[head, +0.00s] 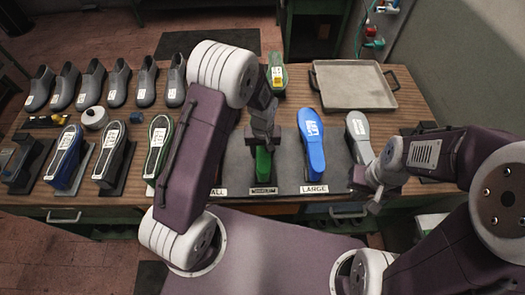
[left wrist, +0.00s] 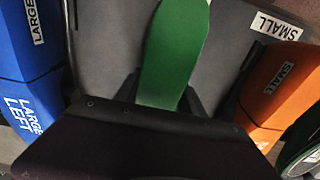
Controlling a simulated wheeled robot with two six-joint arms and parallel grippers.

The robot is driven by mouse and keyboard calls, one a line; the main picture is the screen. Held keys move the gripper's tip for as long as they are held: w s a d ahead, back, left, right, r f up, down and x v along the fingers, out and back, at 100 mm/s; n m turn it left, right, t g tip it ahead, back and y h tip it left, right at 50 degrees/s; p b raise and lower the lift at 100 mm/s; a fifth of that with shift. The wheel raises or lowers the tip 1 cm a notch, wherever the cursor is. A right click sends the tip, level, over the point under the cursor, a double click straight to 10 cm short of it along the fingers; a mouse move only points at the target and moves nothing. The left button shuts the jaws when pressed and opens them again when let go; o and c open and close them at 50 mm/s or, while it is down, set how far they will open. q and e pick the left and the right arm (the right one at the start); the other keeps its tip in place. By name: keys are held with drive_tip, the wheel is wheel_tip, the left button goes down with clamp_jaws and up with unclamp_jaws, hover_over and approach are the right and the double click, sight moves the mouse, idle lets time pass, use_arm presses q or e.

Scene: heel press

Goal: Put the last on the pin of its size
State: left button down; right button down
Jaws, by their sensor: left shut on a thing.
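My left gripper (head: 262,132) points down and is shut on a green last (head: 263,166), above the middle place of the dark board (head: 287,183). The green last also shows in the left wrist view (left wrist: 172,55), between the dark fingers. I cannot tell whether it touches a pin. A blue last marked LARGE LEFT (head: 313,145) stands on the board to its right. An orange last marked SMALL (left wrist: 280,95) shows in the left wrist view; my left arm hides it in the head view. My right gripper (head: 368,188) is beside a grey last (head: 359,138); its finger gap is unclear.
A row of dark boots (head: 92,82) stands at the back left. Several lasts on stands (head: 66,155) are in front of them. A green last with a yellow label (head: 277,75) lies behind the board. An empty metal tray (head: 353,72) is at the back right.

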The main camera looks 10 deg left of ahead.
use_arm(q)
drive_tip(key=shift+f, duration=0.4)
drive_tip(key=c, duration=0.6)
unclamp_jaws()
wheel_tip(320, 180, up, 9)
drive_tip(key=shift+s+r+b, duration=0.1)
drive_tip(key=shift+b, duration=0.85)
